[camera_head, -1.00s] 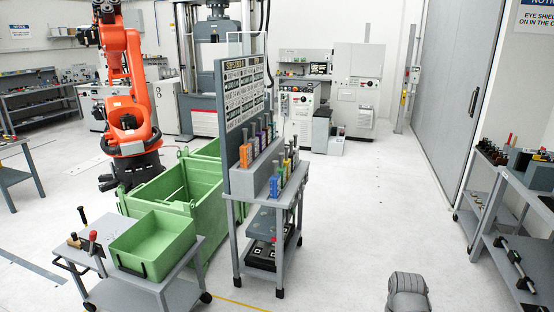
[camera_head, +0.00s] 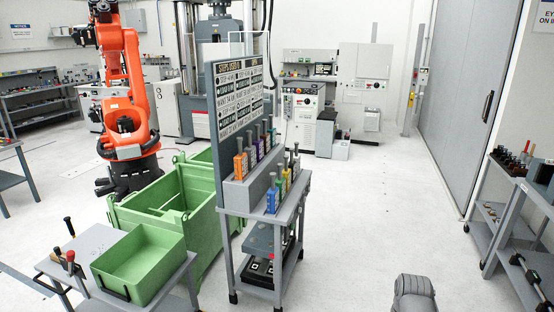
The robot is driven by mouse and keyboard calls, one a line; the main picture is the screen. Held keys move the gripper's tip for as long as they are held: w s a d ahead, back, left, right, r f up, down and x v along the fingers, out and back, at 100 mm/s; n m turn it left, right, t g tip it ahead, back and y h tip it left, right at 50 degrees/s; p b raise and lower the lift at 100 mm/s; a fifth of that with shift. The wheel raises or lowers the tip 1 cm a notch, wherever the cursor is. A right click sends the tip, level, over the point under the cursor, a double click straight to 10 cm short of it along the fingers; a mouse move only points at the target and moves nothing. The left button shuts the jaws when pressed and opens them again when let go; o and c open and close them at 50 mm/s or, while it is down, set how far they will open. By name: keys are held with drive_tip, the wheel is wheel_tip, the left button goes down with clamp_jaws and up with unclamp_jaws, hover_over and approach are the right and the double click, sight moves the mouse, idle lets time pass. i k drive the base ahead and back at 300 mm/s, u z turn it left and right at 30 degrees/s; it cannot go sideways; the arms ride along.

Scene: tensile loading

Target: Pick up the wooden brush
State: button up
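I cannot make out the wooden brush for certain. A few small handled tools stand on the grey cart (camera_head: 84,246) at lower left: a black-handled one (camera_head: 69,226), one with a brown or dark handle (camera_head: 58,253) and one with a red handle (camera_head: 70,258). They are too small to tell whether one is the brush. My gripper is not in view; only a grey ribbed part of my own body shows at the bottom right of centre.
A green tray (camera_head: 138,262) sits on the same cart. Behind it stand a large green bin (camera_head: 160,212) and an orange robot arm (camera_head: 127,110). A grey rack (camera_head: 262,212) with coloured holders stands at centre. Grey benches (camera_head: 515,235) line the right. Open floor (camera_head: 370,210) lies right of centre.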

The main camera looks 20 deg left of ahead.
sight(53, 255)
drive_tip(key=u, duration=3.05)
drive_tip(key=i, duration=1.5)
drive_tip(key=u, duration=0.1)
